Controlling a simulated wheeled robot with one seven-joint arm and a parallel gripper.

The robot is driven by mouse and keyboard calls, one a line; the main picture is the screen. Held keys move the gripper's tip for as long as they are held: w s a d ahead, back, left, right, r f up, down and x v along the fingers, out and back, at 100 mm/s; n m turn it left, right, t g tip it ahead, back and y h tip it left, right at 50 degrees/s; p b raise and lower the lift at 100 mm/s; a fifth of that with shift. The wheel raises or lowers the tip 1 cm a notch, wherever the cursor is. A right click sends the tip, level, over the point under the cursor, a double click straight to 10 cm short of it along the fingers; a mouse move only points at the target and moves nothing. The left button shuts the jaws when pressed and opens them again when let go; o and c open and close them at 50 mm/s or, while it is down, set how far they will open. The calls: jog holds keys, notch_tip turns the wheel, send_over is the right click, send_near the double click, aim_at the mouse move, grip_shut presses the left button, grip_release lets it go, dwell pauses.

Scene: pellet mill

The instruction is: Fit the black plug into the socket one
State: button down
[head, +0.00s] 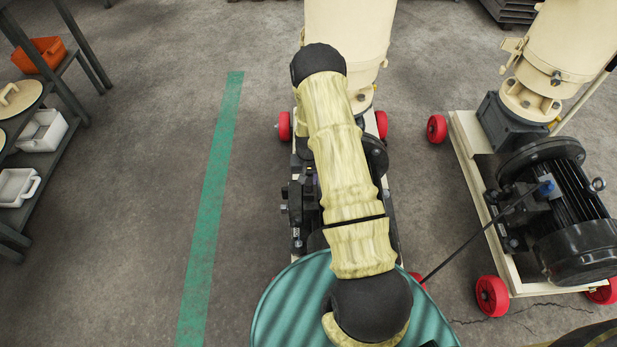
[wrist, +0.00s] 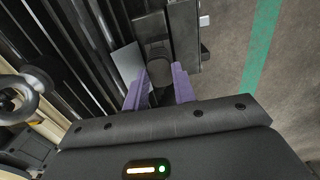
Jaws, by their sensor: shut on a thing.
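In the wrist view the two purple fingers of my gripper (wrist: 159,88) are shut on the black plug (wrist: 160,70), a dark rounded piece between their tips. A dark grey block (wrist: 184,35) and narrow dark housings lie just past the plug. I cannot tell which of these is socket one, or whether the plug touches it. In the head view my arm hides the gripper and the plug. Small black boxes (head: 296,205) with fittings show to the left of my arm on the middle machine.
A second cream machine with a black motor (head: 575,215) stands at right on red wheels (head: 492,295). A thin black cable (head: 470,243) runs from it towards my arm. A shelf (head: 62,100) with bins stands at left. The floor around the green stripe (head: 215,190) is clear.

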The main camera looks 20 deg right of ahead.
jog(key=shift+f, duration=0.5)
dwell(1.5)
jog(key=c, duration=0.6)
grip_release()
jog(key=shift+r+p, duration=2.55)
jog(key=shift+r, duration=1)
